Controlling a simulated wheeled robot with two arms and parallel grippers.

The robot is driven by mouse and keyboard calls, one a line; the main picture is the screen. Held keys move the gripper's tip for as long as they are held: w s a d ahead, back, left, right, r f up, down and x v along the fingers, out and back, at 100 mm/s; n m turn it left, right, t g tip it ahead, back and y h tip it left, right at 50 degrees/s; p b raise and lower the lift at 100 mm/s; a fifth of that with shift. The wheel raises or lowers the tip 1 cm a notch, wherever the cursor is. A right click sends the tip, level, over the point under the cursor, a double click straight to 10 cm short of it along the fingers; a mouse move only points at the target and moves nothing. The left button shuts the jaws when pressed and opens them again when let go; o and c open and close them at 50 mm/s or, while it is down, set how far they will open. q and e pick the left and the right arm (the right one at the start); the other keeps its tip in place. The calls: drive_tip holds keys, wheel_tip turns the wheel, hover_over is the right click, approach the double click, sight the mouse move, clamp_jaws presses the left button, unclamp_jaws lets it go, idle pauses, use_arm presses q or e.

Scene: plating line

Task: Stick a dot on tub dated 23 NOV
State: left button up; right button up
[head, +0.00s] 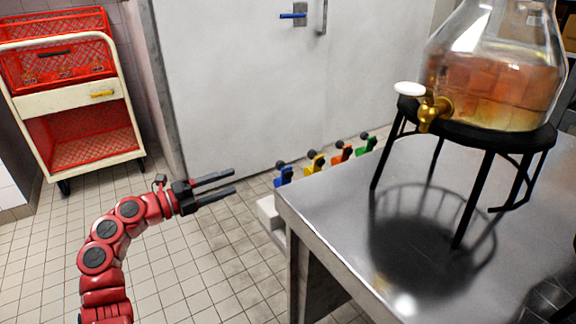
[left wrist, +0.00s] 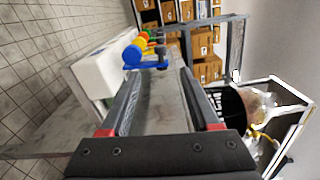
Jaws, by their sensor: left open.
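My left gripper (head: 234,182) is open and empty, held over the floor left of the metal table. Its two fingers also show in the left wrist view (left wrist: 160,80), with nothing between them. Beyond the fingertips is a row of coloured pieces with dark knobs: blue (head: 283,176), yellow (head: 315,163), orange (head: 341,154) and green (head: 366,143). The blue piece (left wrist: 134,56) is the nearest in the left wrist view and stands apart from the fingers. No tub with a readable 23 NOV date shows, and I cannot make out any dots. My right gripper is not in view.
The metal table (head: 320,215) carries a glass drink dispenser (head: 490,85) on a black stand (head: 488,138). A white block (head: 268,213) is beside the table's left edge. A cart with red crates (head: 85,105) stands far left. Brown boxes (left wrist: 207,70) fill shelves beyond. Left floor is clear.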

sight(280, 165)
use_arm(q)
drive_tip(key=b+x, duration=0.3)
drive_tip(key=x, duration=1.3)
drive_tip(key=shift+d+f, duration=0.1)
clamp_jaws()
idle(0.7)
